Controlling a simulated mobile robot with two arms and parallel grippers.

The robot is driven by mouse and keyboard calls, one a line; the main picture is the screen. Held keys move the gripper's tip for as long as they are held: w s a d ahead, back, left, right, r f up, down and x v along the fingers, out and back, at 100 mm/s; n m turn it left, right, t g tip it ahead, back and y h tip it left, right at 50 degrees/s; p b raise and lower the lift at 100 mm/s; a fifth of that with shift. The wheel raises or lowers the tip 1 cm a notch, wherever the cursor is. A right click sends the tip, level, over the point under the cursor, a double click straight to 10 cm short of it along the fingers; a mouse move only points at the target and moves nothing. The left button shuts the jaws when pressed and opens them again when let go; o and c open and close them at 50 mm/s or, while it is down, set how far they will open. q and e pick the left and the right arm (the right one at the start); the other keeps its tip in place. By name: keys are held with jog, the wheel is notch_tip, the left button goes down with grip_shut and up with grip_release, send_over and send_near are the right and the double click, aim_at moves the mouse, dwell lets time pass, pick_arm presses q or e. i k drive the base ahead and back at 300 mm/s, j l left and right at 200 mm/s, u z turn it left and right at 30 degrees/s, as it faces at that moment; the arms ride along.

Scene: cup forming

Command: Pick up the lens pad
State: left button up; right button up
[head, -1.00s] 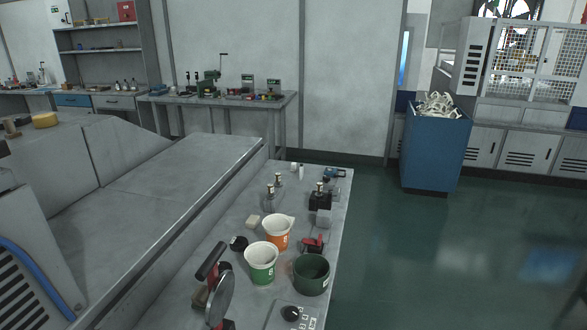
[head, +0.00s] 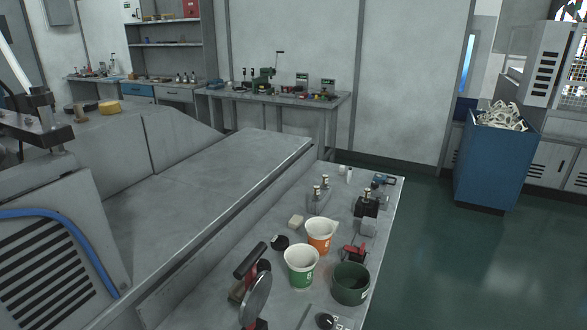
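I cannot tell for sure which thing is the lens pad. A small beige block (head: 296,222) lies on the narrow grey bench, left of the orange cup. A round yellow pad-like piece (head: 110,107) lies on top of the grey machine at the left. A round grey disc with a black handle (head: 256,300) stands at the near end of the bench. Neither of my grippers is in view.
The bench (head: 385,200) also holds an orange cup (head: 319,238), a white and green cup (head: 301,266), a dark green pot (head: 350,284) and several small tools and bottles. A blue bin (head: 490,170) stands on the floor at right. The floor right of the bench is clear.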

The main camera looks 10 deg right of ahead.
aim_at(342, 168)
jog(key=l+u, duration=0.35)
jog(key=l, duration=0.3)
jog(key=l+u, duration=0.3)
jog(key=l, duration=0.4)
jog(key=k+l+u, duration=0.2)
jog(key=l+u, duration=0.15)
jog(key=l, duration=0.25)
